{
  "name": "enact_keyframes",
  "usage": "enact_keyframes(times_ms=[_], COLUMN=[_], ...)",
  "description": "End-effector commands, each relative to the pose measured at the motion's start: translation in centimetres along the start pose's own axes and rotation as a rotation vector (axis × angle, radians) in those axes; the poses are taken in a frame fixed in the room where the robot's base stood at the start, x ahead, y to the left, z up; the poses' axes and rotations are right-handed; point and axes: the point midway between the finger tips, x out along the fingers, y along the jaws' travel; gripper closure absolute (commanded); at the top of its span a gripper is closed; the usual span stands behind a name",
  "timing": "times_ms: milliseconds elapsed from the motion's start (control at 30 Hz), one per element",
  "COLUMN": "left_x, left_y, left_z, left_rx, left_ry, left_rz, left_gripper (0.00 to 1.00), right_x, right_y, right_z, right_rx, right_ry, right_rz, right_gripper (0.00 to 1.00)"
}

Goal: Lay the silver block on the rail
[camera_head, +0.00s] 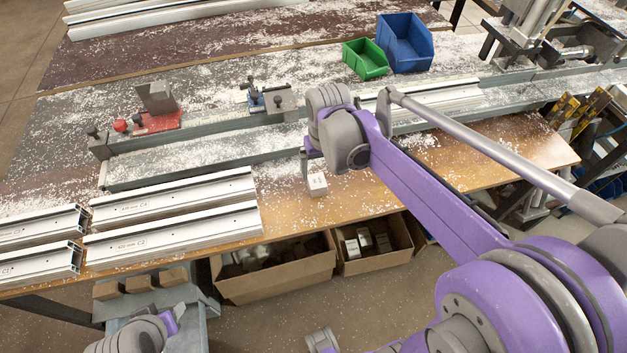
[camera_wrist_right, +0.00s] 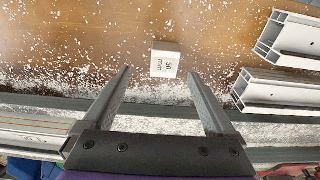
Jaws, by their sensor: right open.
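The silver block (camera_head: 317,184), a small pale block, sits on the wooden front strip of the bench. In the right wrist view the block (camera_wrist_right: 165,60) reads "50 mm" and shows just beyond the fingertips, apart from them. My right gripper (camera_wrist_right: 158,73) is open and empty, pointing at the block. In the head view it is mostly hidden behind its own wrist, close to the block. The rail (camera_head: 205,170), a long grey metal channel dusted with white chips, runs along the bench behind the block. My left gripper is out of view; only part of its arm shows at the bottom left.
Aluminium profiles (camera_head: 172,222) lie at the front left. A red clamp (camera_head: 155,121) and a blue-grey clamp (camera_head: 268,100) sit by the rail. Green (camera_head: 366,59) and blue (camera_head: 406,45) bins stand behind. Cardboard boxes (camera_head: 277,284) are below the bench edge.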

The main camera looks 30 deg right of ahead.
Motion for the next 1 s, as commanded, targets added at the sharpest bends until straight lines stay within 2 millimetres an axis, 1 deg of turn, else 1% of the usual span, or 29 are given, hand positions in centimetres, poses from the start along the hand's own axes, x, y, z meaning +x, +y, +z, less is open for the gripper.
enact_keyframes(times_ms=[33, 100, 267, 467, 500, 600, 700, 867, 900, 967, 1000], left_x=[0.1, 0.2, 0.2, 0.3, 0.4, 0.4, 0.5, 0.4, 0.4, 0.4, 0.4], left_y=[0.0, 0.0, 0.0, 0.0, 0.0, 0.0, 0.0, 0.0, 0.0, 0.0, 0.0], left_z=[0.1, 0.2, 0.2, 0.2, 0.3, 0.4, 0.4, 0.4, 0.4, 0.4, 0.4], left_rx=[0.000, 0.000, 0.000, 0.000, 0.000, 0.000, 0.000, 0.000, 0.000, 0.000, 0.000], left_ry=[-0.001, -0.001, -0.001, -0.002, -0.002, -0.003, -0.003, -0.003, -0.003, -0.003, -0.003], left_rz=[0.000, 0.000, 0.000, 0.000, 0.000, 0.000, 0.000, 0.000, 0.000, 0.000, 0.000], left_gripper=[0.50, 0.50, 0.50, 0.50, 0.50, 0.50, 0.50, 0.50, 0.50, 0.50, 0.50], right_x=[0.9, 1.7, 2.7, 5.6, 6.2, 7.1, 7.5, 7.4, 7.4, 7.4, 7.4], right_y=[0.0, 0.0, -0.2, -0.9, -0.8, -0.8, -0.8, -0.8, -0.8, -0.8, -0.8], right_z=[-0.1, 0.0, -0.1, -0.3, -0.3, -0.3, -0.3, -0.3, -0.3, -0.3, -0.3], right_rx=[0.000, 0.000, -0.001, -0.003, -0.002, -0.002, -0.001, -0.001, -0.001, -0.001, -0.001], right_ry=[0.000, 0.001, 0.001, 0.002, 0.001, 0.002, 0.002, 0.002, 0.002, 0.002, 0.002], right_rz=[0.000, 0.000, 0.000, 0.000, 0.000, 0.000, 0.000, 0.000, 0.000, 0.000, 0.000], right_gripper=[0.09, 0.09, 0.09, 0.09, 0.09, 0.09, 0.09, 0.09, 0.12, 0.23, 0.30])
